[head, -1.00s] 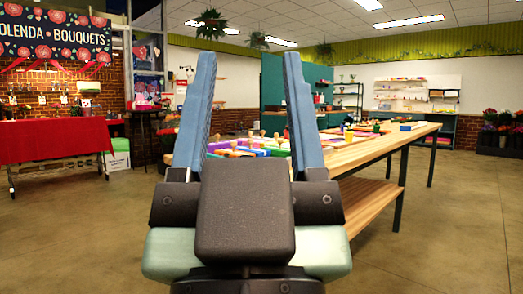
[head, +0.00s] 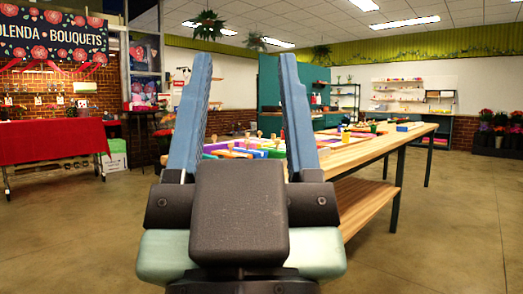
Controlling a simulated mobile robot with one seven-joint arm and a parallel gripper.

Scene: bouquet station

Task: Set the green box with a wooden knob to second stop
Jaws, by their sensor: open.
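My gripper (head: 245,58) is in the middle of the head view, its two blue fingers pointing up and spread wide apart with nothing between them. Beyond it, on the long wooden table, stands a row of coloured boxes with wooden knobs. A green patch (head: 277,153) in that row, beside the right finger, looks like the green box, partly hidden by the finger. It is too small and far to tell its knob's position or any stops. My gripper is well short of the table and touches nothing.
The wooden table (head: 375,149) runs away to the right, with a lower shelf (head: 362,203). A red-covered table (head: 50,141) stands at the left under a flower banner. The concrete floor at the right is clear. Potted flowers (head: 500,130) stand at the far right.

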